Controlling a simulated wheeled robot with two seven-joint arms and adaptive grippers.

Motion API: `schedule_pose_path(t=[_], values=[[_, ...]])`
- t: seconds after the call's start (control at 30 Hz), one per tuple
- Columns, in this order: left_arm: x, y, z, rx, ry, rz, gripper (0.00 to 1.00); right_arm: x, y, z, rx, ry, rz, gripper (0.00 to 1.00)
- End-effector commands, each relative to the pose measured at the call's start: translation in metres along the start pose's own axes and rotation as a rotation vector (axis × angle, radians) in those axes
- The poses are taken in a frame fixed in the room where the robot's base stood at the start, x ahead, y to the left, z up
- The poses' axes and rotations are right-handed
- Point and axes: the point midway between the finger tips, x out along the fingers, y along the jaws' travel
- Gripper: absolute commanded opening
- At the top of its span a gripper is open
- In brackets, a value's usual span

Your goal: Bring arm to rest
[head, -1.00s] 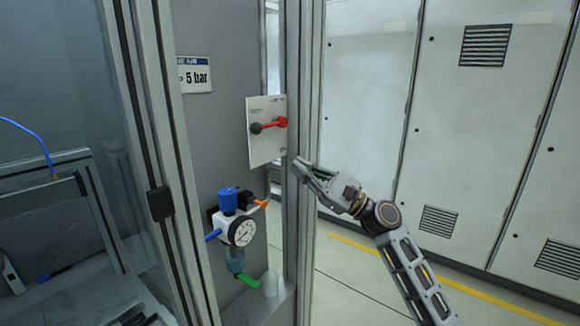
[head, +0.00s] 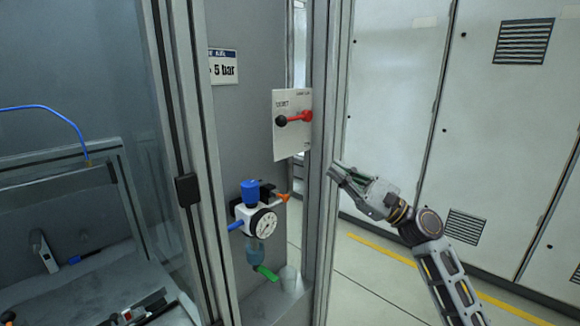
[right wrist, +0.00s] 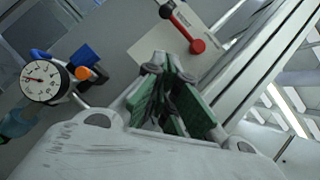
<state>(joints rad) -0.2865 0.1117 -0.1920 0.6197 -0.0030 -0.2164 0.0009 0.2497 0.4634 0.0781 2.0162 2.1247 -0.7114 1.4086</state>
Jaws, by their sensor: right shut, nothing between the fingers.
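My right gripper (head: 343,176) is in the head view, in front of the cell's aluminium post, to the right of and below a white plate with a red lever. It is shut and empty. In the right wrist view its green-padded fingers (right wrist: 158,75) are together with nothing between them. The red lever (head: 300,117) has a dark knob at its left end and lies nearly level, apart from the gripper. It also shows in the right wrist view (right wrist: 184,30). My left gripper is not in view.
An air unit (head: 252,212) with a gauge, blue knob, and orange and green levers is mounted below the white plate (head: 292,148). The aluminium post (head: 333,90) stands near my right gripper. Grey cabinets (head: 400,100) line the right side, with open floor (head: 360,285) before them.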

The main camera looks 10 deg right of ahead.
Motion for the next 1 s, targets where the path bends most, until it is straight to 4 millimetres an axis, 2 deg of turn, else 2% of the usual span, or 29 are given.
schedule_pose_path(t=[0.17,0.27,0.67,1.0], values=[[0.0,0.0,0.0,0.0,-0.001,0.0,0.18,-0.001,0.013,-0.007,-0.038,0.021,0.024,0.0],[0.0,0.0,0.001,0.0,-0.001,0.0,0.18,-0.003,0.029,-0.017,-0.093,0.05,0.055,0.0],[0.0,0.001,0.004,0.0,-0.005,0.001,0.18,-0.026,0.128,-0.075,-0.441,0.212,0.296,0.0],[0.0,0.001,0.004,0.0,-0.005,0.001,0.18,-0.063,0.205,-0.119,-0.727,0.321,0.552,0.0]])
